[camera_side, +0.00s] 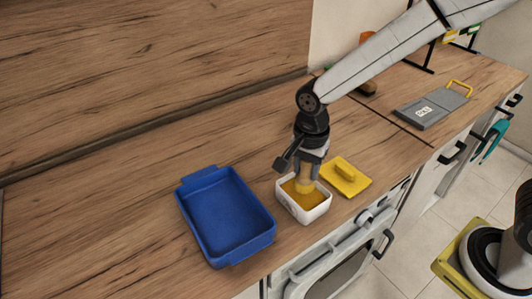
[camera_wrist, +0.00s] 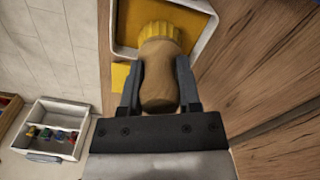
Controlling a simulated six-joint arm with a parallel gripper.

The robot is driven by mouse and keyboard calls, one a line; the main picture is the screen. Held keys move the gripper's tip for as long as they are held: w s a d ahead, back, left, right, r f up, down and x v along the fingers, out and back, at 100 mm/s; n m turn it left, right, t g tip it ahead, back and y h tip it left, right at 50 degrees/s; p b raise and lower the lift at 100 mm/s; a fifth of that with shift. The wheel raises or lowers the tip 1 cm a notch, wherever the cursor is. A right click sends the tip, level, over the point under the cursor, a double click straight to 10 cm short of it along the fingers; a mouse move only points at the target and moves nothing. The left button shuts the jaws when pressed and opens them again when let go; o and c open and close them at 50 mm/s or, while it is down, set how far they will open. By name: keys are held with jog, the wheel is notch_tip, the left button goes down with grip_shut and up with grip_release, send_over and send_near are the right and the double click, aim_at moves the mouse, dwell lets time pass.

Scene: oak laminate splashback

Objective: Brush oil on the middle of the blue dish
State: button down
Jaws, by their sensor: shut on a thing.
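The blue dish (camera_side: 232,215) is a deep rectangular dish on the wooden counter, left of the oil container, and looks empty. A small white square container (camera_side: 312,212) holds yellow-orange oil; it also shows at the top of the wrist view (camera_wrist: 203,42). My gripper (camera_side: 305,172) is over the white container, shut on the wooden handle of a brush. In the wrist view my gripper (camera_wrist: 160,88) has its fingers on both sides of the brush (camera_wrist: 158,75). The brush's yellow bristle end points down into the container; how deep the bristles sit in the oil is unclear.
A yellow lid (camera_side: 345,178) lies on the counter just right of the white container. A grey board (camera_side: 432,107) with a yellow handle lies further back right. The counter's front edge runs close to the dish and container. Bare counter lies behind the dish.

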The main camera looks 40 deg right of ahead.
jog(key=shift+r, duration=2.15)
jog(key=shift+w+d+r+n, duration=0.25)
jog(key=shift+w+d+n, duration=0.15)
jog(key=shift+w, duration=0.1)
jog(key=w+d+r+n, duration=0.7)
jog(key=d+n, duration=0.1)
jog(key=d, duration=0.3)
jog(key=shift+w+n, duration=0.25)
jog(key=shift+n, duration=0.15)
jog(key=shift+f, duration=0.1)
jog(key=a+f+n, duration=0.2)
jog(key=a+f, duration=0.1)
jog(key=a, duration=0.6)
jog(key=s+a+f+n, duration=0.1)
jog(key=a+f+n, duration=0.2)
jog(key=a, duration=0.7)
jog(key=a+f+n, duration=0.2)
jog(key=a+f, duration=0.1)
jog(key=a, duration=0.7)
jog(key=shift+s+a+f+n, duration=0.2)
jog(key=shift+s+f+n, duration=0.1)
jog(key=shift+f, duration=0.05)
